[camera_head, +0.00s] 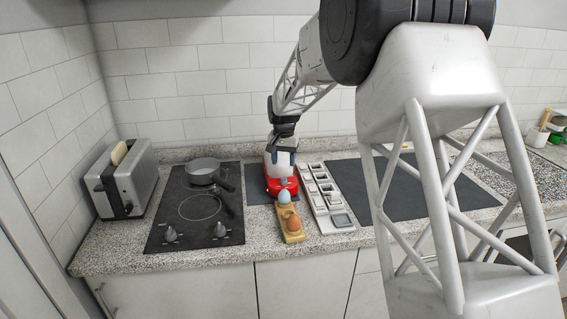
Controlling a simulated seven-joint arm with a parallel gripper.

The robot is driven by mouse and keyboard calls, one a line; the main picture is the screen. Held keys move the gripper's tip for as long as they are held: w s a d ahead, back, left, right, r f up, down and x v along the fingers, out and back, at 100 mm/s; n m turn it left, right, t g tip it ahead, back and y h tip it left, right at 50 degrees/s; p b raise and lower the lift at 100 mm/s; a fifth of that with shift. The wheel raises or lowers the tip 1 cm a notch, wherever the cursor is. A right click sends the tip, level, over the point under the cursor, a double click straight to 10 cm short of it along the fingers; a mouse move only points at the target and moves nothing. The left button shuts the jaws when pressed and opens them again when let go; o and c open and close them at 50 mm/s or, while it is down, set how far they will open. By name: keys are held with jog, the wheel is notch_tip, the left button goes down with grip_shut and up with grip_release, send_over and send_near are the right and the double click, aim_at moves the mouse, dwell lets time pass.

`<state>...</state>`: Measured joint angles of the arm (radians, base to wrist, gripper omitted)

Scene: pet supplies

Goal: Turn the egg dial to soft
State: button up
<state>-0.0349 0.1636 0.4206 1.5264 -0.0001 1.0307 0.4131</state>
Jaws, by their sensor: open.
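A red egg cooker (271,187) with a pale, whitish top stands on the counter near the middle of the picture. A small light mark shows low on its front and may be the dial, but it is too small to read a setting. My gripper (283,153) points down from above, open, with its fingers around or just in front of the cooker's pale top. I cannot tell whether they touch it. The gripper partly hides the top.
A wooden egg holder (297,237) with a pale blue egg (284,197) and a brown egg (293,224) stands just in front. A grey tray (336,228) with compartments lies to the right. A cooktop (165,238) with a pan (202,170) and a toaster (122,183) are to the left.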

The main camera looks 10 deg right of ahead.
jog(key=shift+c, duration=0.5)
jog(key=shift+s, duration=0.1)
jog(key=c, duration=0.5)
jog(key=shift+s+a+y, duration=0.25)
jog(key=shift+s+y, duration=0.1)
jog(key=shift+y, duration=0.05)
grip_shut()
jog(key=s+d+m+t+y, duration=0.2)
jog(key=s+d+m+t, duration=0.1)
jog(key=s+m+t, duration=0.5)
jog(key=shift+s+d+m+t+y, duration=0.3)
jog(key=shift+s+d+m+y, duration=0.1)
jog(key=shift+s+m, duration=0.1)
jog(key=shift+a, duration=0.1)
